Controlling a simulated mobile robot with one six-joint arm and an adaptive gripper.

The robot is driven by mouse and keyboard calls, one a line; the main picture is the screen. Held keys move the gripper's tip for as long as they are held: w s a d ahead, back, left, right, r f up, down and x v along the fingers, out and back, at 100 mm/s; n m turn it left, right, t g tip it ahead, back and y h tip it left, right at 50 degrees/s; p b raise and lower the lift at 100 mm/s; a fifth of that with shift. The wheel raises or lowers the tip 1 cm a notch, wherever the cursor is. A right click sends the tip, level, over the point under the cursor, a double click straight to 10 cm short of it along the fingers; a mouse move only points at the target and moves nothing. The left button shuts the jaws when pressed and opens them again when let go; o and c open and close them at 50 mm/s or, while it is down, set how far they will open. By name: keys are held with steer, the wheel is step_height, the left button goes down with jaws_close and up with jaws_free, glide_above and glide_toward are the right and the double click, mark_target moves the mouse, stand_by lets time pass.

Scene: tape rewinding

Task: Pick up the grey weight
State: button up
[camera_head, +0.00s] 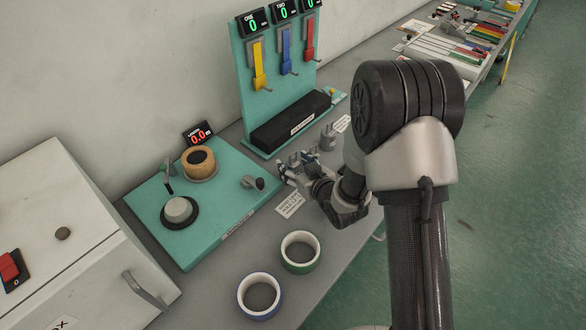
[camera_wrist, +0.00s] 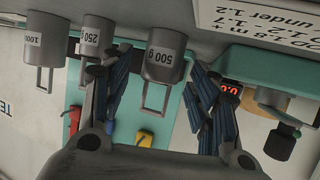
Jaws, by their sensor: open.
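Three grey weights with wire handles hang upside down in the wrist view: the 500 g weight (camera_wrist: 165,52), the 250 g weight (camera_wrist: 97,38) and one on the left whose label seems to read 1000 g (camera_wrist: 44,40). All are grey. My gripper (camera_wrist: 160,80) is open, its dark fingers on either side of the 500 g weight and its handle. I cannot tell whether they touch it. In the head view my gripper (camera_head: 292,176) is low over the bench beside the small grey weights; one weight (camera_head: 327,138) shows clearly, the others are partly hidden.
A teal board with yellow, blue and red hooks (camera_head: 280,62) stands behind a black block (camera_head: 290,122). A teal rewinding base (camera_head: 215,222) lies left of my gripper. A green-edged roll (camera_head: 300,236) and a blue-edged roll (camera_head: 245,285) lie in front. A white machine (camera_head: 70,235) stands at left.

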steer(key=shift+c, duration=0.4)
jaws_close()
steer(key=shift+r, duration=0.1)
